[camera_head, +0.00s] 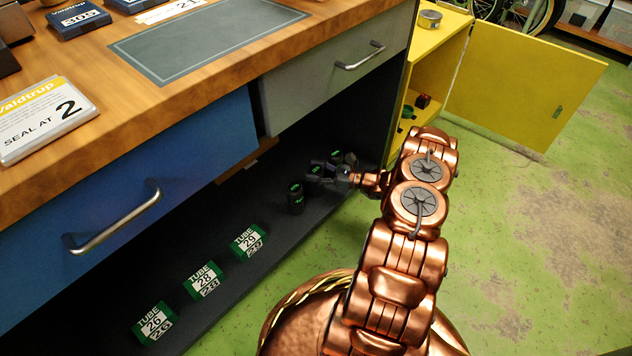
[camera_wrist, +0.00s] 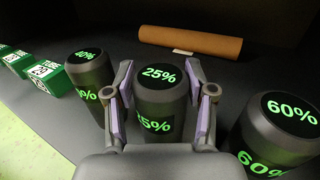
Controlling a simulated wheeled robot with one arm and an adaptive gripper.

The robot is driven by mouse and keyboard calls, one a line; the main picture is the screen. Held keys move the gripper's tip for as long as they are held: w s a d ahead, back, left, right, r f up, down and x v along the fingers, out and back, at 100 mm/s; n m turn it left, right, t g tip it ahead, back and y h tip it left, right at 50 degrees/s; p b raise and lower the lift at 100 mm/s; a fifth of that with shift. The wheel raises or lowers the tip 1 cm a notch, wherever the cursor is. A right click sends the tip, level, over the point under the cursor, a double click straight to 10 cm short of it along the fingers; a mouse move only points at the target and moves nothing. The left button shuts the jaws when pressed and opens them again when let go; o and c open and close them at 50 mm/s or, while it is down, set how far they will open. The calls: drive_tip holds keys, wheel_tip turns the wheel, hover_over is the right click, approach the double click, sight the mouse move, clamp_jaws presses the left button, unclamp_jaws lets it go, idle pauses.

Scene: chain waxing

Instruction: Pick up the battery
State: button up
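Several dark cylindrical batteries with green percentage labels stand upright on the lower shelf. In the wrist view the 25% battery (camera_wrist: 161,100) is in the middle, between the two fingers of my gripper (camera_wrist: 159,70). The fingers are spread on either side of it, and small gaps seem to show. The 60% battery (camera_wrist: 285,130) stands to the right. Another battery (camera_wrist: 88,75) stands to the left, its label partly hidden by a finger. In the head view my gripper (camera_head: 328,174) is over the batteries and partly hides them; the near battery (camera_head: 296,200) stands clear.
Green-white tube boxes 29 (camera_head: 249,241), 28 (camera_head: 203,281) and 26 (camera_head: 154,323) line the shelf. A brown roll (camera_wrist: 190,41) lies behind the batteries. The blue drawer (camera_head: 130,190) and grey drawer (camera_head: 335,80) are overhead. A yellow cabinet (camera_head: 520,90) stands open at right.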

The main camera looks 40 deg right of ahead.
clamp_jaws()
drive_tip(key=shift+r, duration=0.1)
idle(0.4)
